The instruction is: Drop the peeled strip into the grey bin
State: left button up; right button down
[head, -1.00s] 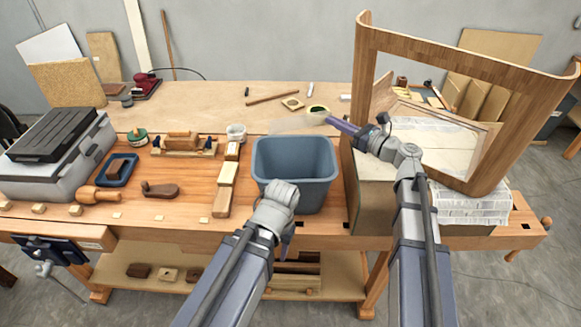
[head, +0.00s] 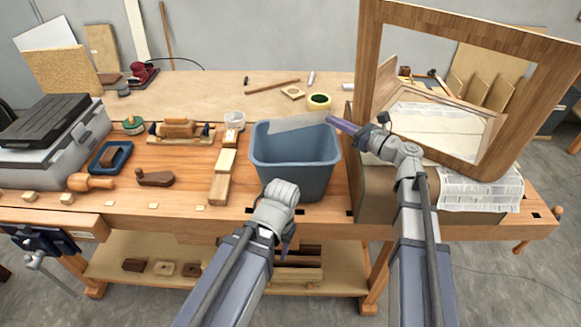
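The grey bin (head: 310,172) stands upright on the workbench near its front edge, its mouth open upward. A pale, see-through peeled strip (head: 293,124) stretches left from my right gripper (head: 331,121), across the back rim of the bin in the head view. My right gripper is shut on the strip's right end. The height of the strip above the rim is hard to tell. My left gripper (head: 287,240) is low in front of the bench, below the bin in the picture. Its fingers are mostly hidden behind my wrist, and I see nothing held in it.
A large bent wooden frame (head: 375,60) stands right of the bin on a form (head: 370,205), close to my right arm. A tape roll (head: 318,101) lies behind the bin.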

jog(key=c, duration=1)
grip_release()
jog(key=v, duration=0.8)
jog(key=shift+a, duration=0.1)
